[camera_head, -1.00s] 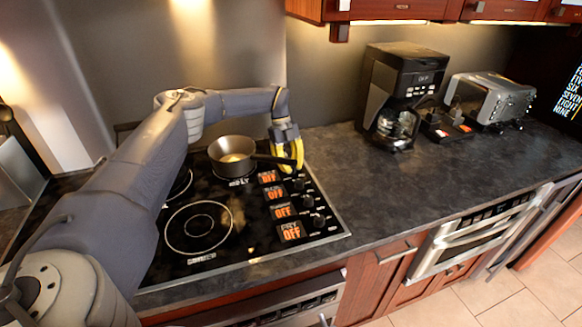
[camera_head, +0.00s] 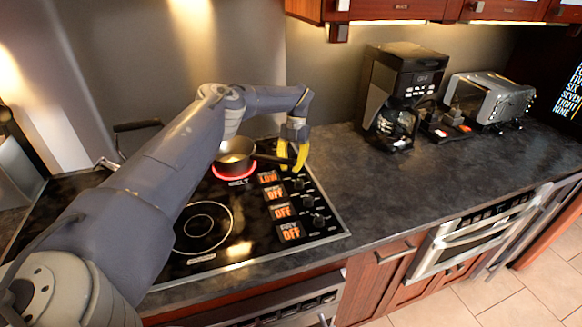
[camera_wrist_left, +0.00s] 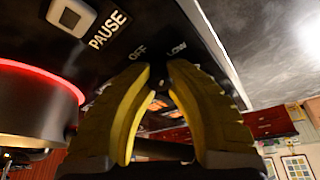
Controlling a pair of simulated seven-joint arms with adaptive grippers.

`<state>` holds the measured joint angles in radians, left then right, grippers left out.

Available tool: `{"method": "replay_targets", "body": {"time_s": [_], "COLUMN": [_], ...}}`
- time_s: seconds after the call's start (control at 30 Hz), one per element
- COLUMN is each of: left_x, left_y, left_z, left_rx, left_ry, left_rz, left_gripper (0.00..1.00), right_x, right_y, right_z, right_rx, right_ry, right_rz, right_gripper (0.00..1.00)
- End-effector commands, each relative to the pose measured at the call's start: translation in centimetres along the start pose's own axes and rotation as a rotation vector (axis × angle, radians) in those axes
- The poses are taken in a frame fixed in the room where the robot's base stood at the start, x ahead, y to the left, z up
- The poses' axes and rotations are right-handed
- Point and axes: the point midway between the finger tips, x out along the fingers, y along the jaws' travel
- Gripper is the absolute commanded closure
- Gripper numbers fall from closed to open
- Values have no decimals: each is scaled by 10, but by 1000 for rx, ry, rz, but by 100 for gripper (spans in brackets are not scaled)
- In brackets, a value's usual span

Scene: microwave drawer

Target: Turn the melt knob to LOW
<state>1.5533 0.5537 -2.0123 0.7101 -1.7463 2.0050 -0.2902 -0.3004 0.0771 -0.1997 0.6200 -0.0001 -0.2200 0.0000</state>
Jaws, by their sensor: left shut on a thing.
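My left gripper (camera_head: 291,168) has yellow fingers and sits at the back right of the cooktop controls. It is shut on the melt knob, which the fingers mostly hide. In the left wrist view the fingertips (camera_wrist_left: 158,76) come together between the printed OFF and LOW marks. The rearmost display (camera_head: 268,178) reads LOW in orange. The melt burner (camera_head: 222,178), labelled MELT, glows red under a dark saucepan (camera_head: 236,151). My right gripper is not in view.
The saucepan's handle (camera_head: 272,157) reaches to the right, close to my left gripper. Several other displays read OFF, with knobs (camera_head: 308,201) beside them. A coffee maker (camera_head: 400,95) and toaster oven (camera_head: 490,98) stand further right. The counter (camera_head: 400,190) between is clear.

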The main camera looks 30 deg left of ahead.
Motion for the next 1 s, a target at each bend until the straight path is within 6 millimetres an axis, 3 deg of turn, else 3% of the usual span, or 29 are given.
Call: {"method": "replay_targets", "body": {"time_s": [0.43, 1.0], "left_x": [0, 1], "left_y": [-1, -1], "left_z": [0, 0], "left_rx": [258, 327], "left_ry": [1, 2], "left_rz": [107, 135], "left_gripper": [100, 100], "right_x": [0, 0], "right_y": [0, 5], "right_z": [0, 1], "right_rx": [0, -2], "right_ry": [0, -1], "right_rz": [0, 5], "right_gripper": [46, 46]}}
